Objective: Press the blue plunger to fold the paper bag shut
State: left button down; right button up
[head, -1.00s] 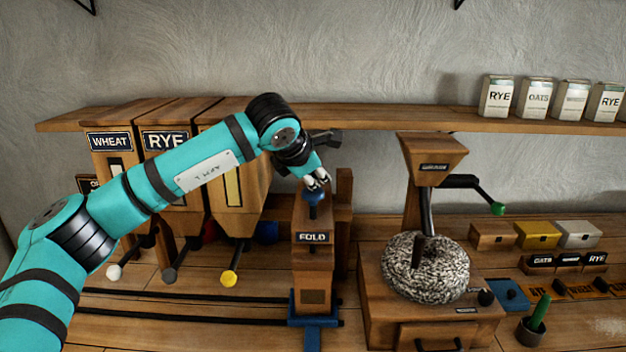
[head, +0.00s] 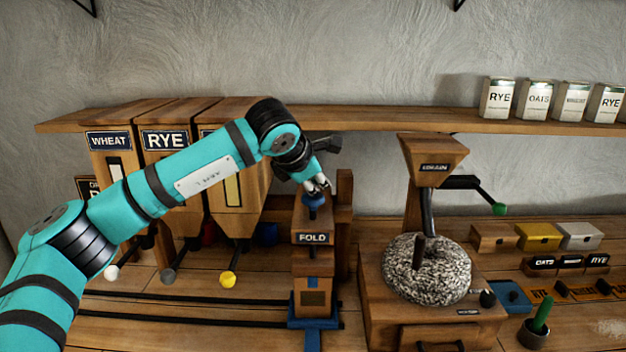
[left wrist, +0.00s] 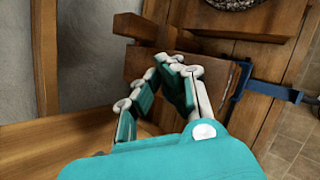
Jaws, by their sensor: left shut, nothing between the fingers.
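The blue plunger (head: 313,201) sticks up from the top of the wooden press marked FOLD (head: 313,238). My left gripper (head: 319,185) is shut and empty. Its fingertips are right at the top of the plunger and appear to touch it. In the left wrist view the shut fingers (left wrist: 172,66) point at the wooden press, and they hide the plunger. Under the press, a brown shape with a dark label (head: 313,298), apparently the paper bag, stands upright in a blue holder (head: 313,323). A blue strip shows above its label. My right gripper is not in view.
Hoppers marked WHEAT (head: 109,141) and RYE (head: 165,140) stand on the left, behind my left arm. A grain mill with a speckled stone (head: 428,285) stands close on the right. A shelf (head: 375,119) with tins runs behind. Dark rails (head: 200,298) cross the bench.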

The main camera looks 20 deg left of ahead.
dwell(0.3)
pick_arm(q)
jog(key=shift+r+p, duration=1.35)
jog(key=shift+r, duration=1.15)
notch_tip(320, 180, up, 5)
jog(key=p, duration=0.3)
